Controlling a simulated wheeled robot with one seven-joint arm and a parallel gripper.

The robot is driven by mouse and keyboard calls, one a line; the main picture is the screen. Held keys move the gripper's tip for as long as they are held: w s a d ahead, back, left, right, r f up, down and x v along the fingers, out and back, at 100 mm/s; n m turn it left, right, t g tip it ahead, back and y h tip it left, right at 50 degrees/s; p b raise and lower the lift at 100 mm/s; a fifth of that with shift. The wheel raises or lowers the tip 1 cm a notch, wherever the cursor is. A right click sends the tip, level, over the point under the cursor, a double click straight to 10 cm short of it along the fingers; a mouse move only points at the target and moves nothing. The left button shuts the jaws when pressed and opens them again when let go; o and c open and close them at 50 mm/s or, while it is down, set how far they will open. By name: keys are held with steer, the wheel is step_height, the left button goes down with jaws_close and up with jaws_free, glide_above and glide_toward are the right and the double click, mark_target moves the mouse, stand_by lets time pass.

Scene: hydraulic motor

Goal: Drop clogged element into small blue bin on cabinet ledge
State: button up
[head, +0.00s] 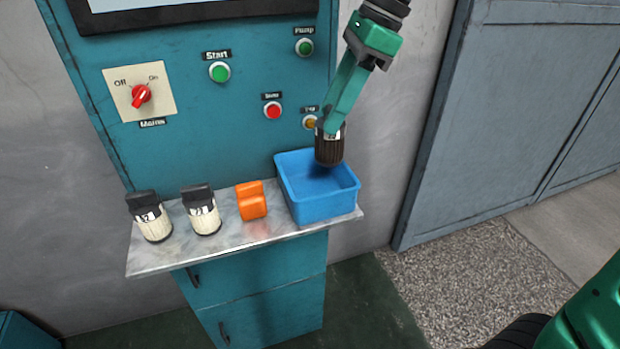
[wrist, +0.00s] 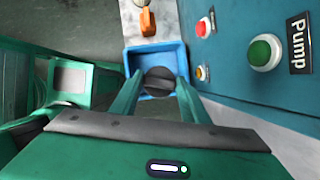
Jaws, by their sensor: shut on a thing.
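The clogged element (head: 329,149) is a dark brown pleated cylinder with a black cap. My gripper (head: 333,128) is shut on its cap and holds it upright, above the right part of the small blue bin (head: 325,207). The bin sits at the right end of the cabinet ledge (head: 160,258), and the visible part of its inside is empty. In the wrist view, the element's dark cap (wrist: 159,82) is between the two fingers, with the blue bin (wrist: 133,62) below it.
Two pale filter elements with black caps (head: 150,217) (head: 202,211) and an orange block (head: 251,201) stand on the ledge left of the bin. The teal control panel (head: 190,150) with buttons and a red switch (head: 141,95) rises behind. Open floor lies to the right.

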mark_target(329, 137)
steer(key=shift+s+a+f, duration=0.1)
steer(key=shift+a+f, duration=0.1)
steer(key=shift+f, duration=1.25)
steer(key=shift+a+f, duration=0.15)
steer(key=shift+f, duration=1.3)
steer(key=o, duration=1.5)
steer(key=shift+o, duration=0.2)
steer(key=shift+r, duration=0.1)
steer(key=v, duration=1)
steer(key=shift+r, duration=0.25)
steer(key=shift+d, duration=0.15)
